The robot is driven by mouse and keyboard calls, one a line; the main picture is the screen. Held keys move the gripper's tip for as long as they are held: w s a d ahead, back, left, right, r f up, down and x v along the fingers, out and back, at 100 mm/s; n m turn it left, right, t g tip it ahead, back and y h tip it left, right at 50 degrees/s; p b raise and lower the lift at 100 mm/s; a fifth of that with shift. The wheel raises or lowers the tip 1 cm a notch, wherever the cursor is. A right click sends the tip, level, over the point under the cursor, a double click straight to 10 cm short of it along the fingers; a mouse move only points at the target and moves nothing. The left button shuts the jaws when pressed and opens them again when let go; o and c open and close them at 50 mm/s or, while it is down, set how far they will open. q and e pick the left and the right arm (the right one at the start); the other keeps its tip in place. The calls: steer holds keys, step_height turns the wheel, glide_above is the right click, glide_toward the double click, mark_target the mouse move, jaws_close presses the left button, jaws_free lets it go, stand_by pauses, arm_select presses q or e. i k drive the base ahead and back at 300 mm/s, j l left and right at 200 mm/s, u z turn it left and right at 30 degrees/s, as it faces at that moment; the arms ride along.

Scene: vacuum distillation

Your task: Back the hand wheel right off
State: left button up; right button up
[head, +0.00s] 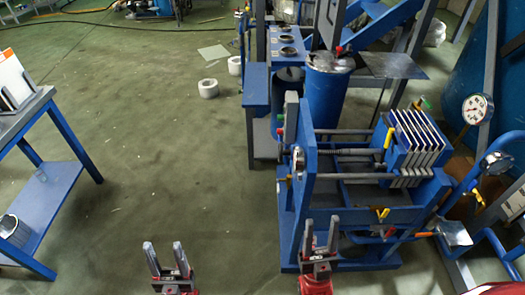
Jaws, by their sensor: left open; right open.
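The hand wheel (298,158) is a small, pale, round part on the left face of the blue upright end plate of a filter press (303,190). It is seen nearly edge-on, so its shape is hard to tell. A screw spindle (338,151) runs right from that plate towards a pack of pale plates (415,138). My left gripper (165,246) is open and empty over the floor, left of the press. My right gripper (321,223) is open and empty, in front of the press's lower left end. It is below the hand wheel in the picture and apart from it.
A blue bench (40,205) stands at the left. A blue drum (328,90) and a blue stand (255,88) are behind the press. A pressure gauge (474,108) and blue pipework are at the right. Two white rolls (208,88) lie on the floor. The floor between bench and press is clear.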

mark_target(281, 152)
steer(key=i+j+u, duration=0.1)
steer(key=i+u, duration=0.35)
steer(key=i, duration=3.2)
steer(key=i+z, duration=0.35)
steer(key=z, duration=0.15)
steer(key=i+j+z, duration=0.25)
steer(key=z, duration=0.2)
steer(key=i+j+z, duration=0.3)
steer(key=z, duration=3)
steer(key=i+z, duration=0.1)
steer(key=z, duration=1)
steer(key=i, duration=0.4)
